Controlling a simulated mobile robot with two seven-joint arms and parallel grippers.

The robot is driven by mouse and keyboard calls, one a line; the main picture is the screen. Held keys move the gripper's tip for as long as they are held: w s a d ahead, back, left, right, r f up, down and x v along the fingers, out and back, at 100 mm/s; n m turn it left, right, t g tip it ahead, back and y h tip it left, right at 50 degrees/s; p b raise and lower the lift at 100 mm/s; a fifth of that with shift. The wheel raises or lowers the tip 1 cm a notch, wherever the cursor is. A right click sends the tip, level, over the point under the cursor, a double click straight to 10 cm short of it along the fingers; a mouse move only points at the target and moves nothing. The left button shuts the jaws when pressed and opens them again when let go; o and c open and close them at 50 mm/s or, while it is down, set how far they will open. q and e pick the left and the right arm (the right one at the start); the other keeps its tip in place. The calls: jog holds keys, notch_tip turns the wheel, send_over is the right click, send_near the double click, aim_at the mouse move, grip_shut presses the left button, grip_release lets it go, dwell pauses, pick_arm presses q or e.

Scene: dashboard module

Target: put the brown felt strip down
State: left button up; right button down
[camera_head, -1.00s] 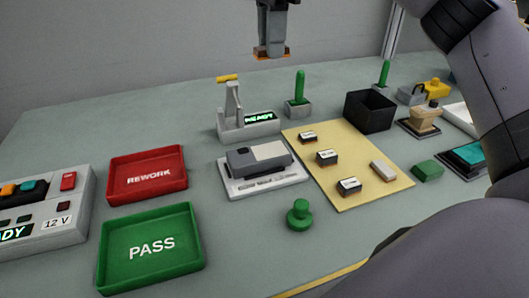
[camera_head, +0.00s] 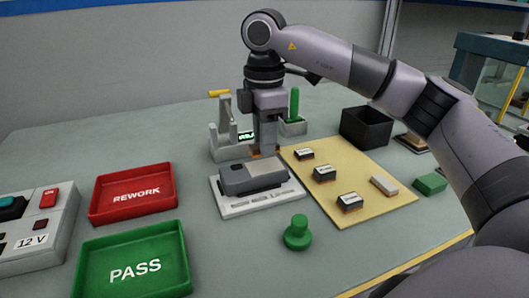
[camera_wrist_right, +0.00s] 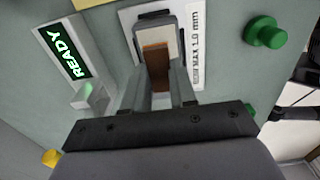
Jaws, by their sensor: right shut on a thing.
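My right gripper (camera_head: 265,148) points down just behind the grey module (camera_head: 252,177), which sits on a white fixture plate (camera_head: 230,209). In the right wrist view the brown felt strip (camera_wrist_right: 156,62) is between the fingers of my right gripper (camera_wrist_right: 158,88), which is shut on it. The strip's far end reaches over the pale part of the module (camera_wrist_right: 157,42); whether it touches is unclear. In the head view the strip is mostly hidden by the fingers. My left gripper is out of view.
A press-like device (camera_head: 230,140) with a lit display stands close behind the module. A yellow mat (camera_head: 330,205) with several small blocks lies right. A green knob (camera_head: 298,233) is in front. Red REWORK (camera_head: 135,192) and green PASS (camera_head: 132,265) trays are left.

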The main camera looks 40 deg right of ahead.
notch_tip(320, 180, down, 3)
jog(key=shift+f, duration=0.15)
jog(key=shift+f, duration=0.2)
jog(key=c, duration=0.9)
grip_release()
jog(key=shift+r, duration=0.1)
